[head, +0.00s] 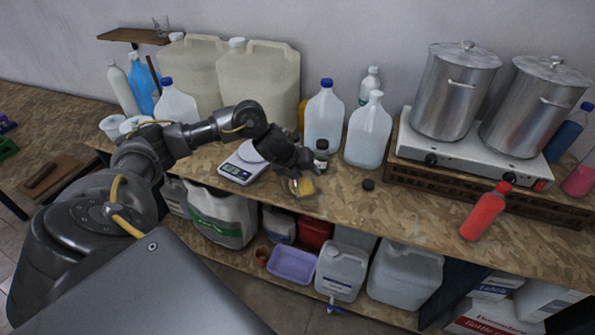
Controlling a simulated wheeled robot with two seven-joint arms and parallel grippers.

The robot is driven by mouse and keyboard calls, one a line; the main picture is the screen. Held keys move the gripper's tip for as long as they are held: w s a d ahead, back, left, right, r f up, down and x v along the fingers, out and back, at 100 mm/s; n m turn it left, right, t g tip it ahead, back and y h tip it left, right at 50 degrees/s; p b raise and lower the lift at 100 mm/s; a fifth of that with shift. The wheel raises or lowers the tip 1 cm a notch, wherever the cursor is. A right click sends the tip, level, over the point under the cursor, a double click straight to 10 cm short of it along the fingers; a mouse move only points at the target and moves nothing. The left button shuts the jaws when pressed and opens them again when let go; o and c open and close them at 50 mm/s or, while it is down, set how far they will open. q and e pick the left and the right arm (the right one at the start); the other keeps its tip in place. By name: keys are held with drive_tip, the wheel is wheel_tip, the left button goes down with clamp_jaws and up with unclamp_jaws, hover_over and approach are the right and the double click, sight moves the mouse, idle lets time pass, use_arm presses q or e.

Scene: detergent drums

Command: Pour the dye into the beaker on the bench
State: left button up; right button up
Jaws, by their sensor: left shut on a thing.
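My left gripper (306,160) reaches over the bench from the left. It is shut, apparently on a small dark bottle (321,156) with a pale, greenish band, at its fingertips. The bottle looks roughly upright; the fingers hide part of it. A small clear glass vessel (304,187), apparently the beaker, shows just below the gripper near the bench's front edge, with something yellowish in or behind it. The gripper partly covers it. A small black cap (368,185) lies on the bench to the right. My right gripper is not in view.
A scale (241,169) is left of the gripper. Large jugs (324,118) stand behind it. A hot plate (470,163) carries two steel pots at the right, with a red bottle (485,212) in front. Bare bench (410,205) lies between. Containers fill the shelf below.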

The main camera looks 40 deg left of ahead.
use_arm(q)
drive_tip(key=t+y+b, duration=0.1)
drive_tip(key=b, duration=0.1)
drive_tip(key=f+t+y+b, duration=0.1)
drive_tip(key=b, duration=0.1)
drive_tip(key=m+t+y+b, duration=0.1)
drive_tip(key=b, duration=0.1)
drive_tip(key=shift+w+a+f, duration=0.1)
drive_tip(key=shift+f, duration=0.2)
drive_tip(key=f+t+y+b, duration=0.1)
drive_tip(key=b, duration=0.3)
drive_tip(key=s+d+f+m+t+y+b, duration=0.1)
drive_tip(key=f+b, duration=0.1)
drive_tip(key=b, duration=0.2)
drive_tip(key=f+m+t+y+b, duration=0.1)
drive_tip(key=b, duration=0.3)
drive_tip(key=shift+s+d+f+t, duration=0.15)
drive_tip(key=shift+d+f+t, duration=0.1)
drive_tip(key=shift+t, duration=0.15)
drive_tip(key=shift+f+t+y+b, duration=0.3)
drive_tip(key=shift+b, duration=0.7)
